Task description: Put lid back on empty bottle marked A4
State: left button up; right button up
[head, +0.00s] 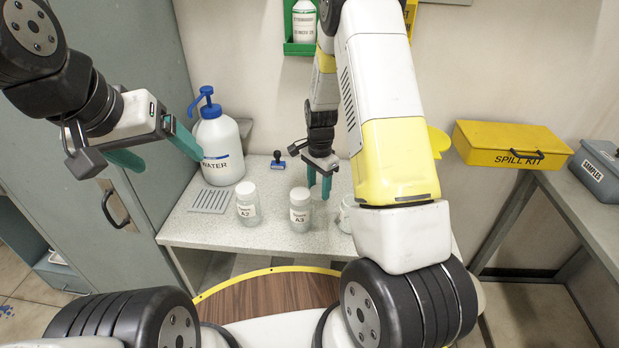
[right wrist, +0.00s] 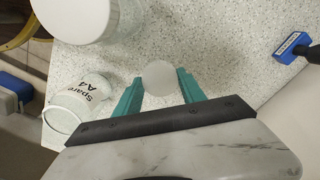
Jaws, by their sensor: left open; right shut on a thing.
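The bottle marked A4 (right wrist: 82,98) shows in the right wrist view, left of my right gripper, with its label reading "Spare A4". In the head view a bottle (head: 346,214) mostly hidden behind my right arm stands right of A3. A round white lid (right wrist: 160,77) is between the teal fingertips of my right gripper (right wrist: 160,84). In the head view my right gripper (head: 320,186) points down over the bench, behind and right of the A3 bottle; the lid cannot be made out there. My left gripper (head: 156,150) is open and empty, raised left of the water bottle.
Lidded bottles A2 (head: 247,208) and A3 (head: 300,212) stand on the speckled bench (head: 205,232). A water pump bottle (head: 221,150) and a blue stamp (head: 278,160) are behind. A yellow spill kit (head: 500,146) is at right. The bench's front left is clear.

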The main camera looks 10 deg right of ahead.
aim_at(319, 190)
notch_tip(319, 190, up, 6)
jog(key=shift+r, duration=0.15)
pick_arm(q)
jog(key=shift+w, duration=0.1)
